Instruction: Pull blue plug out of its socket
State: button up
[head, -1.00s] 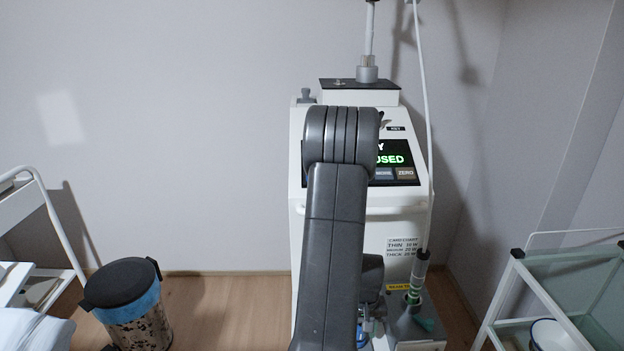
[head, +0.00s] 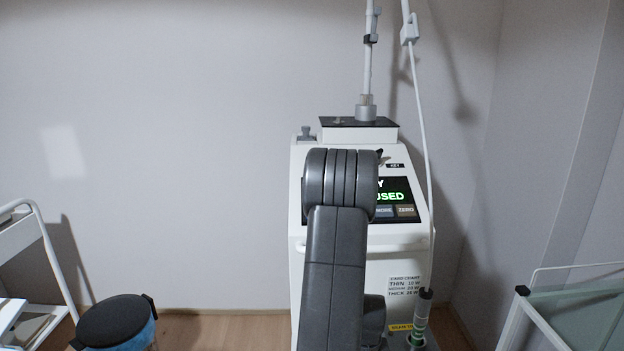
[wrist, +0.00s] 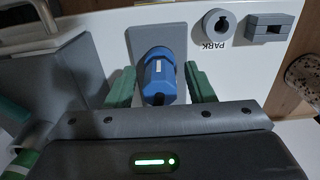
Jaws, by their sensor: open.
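The blue plug (wrist: 160,76) sits in its socket on a grey plate (wrist: 158,38) on the white machine in the wrist view. The socket itself is mostly hidden behind the plug. My gripper (wrist: 161,84) is open, with one green finger on each side of the plug. A gap shows between the plug and each finger. In the head view my own arm covers this spot, so neither the plug nor the gripper can be made out there.
The white machine (head: 365,270) stands against the wall with a lit screen (head: 396,196). A round grey fitting marked PARK (wrist: 219,23) and a grey bracket (wrist: 270,29) are right of the plug. A black-lidded bin (head: 112,320) is at left, a glass-topped trolley (head: 575,312) at right.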

dwell(0.5)
grip_shut()
jog(key=shift+r, duration=0.1)
jog(key=shift+r, duration=0.1)
jog(key=shift+r+p, duration=2)
jog(key=shift+r, duration=0.85)
